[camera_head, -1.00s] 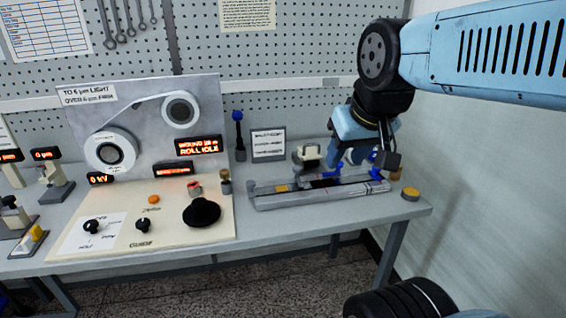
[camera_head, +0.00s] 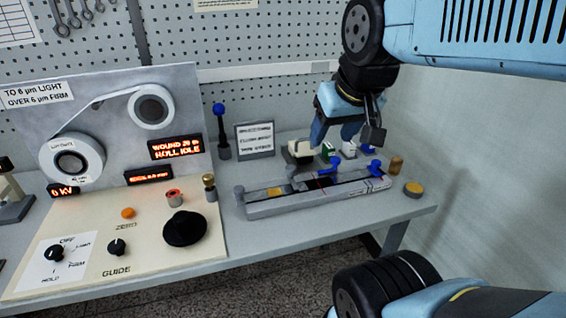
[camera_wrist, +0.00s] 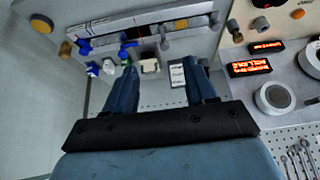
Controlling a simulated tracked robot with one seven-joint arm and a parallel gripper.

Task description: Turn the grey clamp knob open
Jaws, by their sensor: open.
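A long grey clamp fixture (camera_head: 322,199) lies on the bench, with blue levers (camera_head: 332,164) along its back edge. A small grey knob (camera_head: 239,191) stands at its left end; the same one appears in the wrist view (camera_wrist: 214,19). Another small grey part near the middle shows in the wrist view (camera_wrist: 165,42); I cannot tell which of the two is the clamp knob. My gripper (camera_head: 335,134) is above and behind the fixture, fingers apart, touching nothing I can see. In the wrist view its two fingers (camera_wrist: 163,73) are spread with nothing between them.
A control panel with a black dial (camera_head: 185,228) and a winding spindle board (camera_head: 110,125) stands to the left. A small sign (camera_head: 255,140) and a blue-topped post (camera_head: 220,125) stand behind the fixture. A yellow button (camera_head: 413,188) sits at the right.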

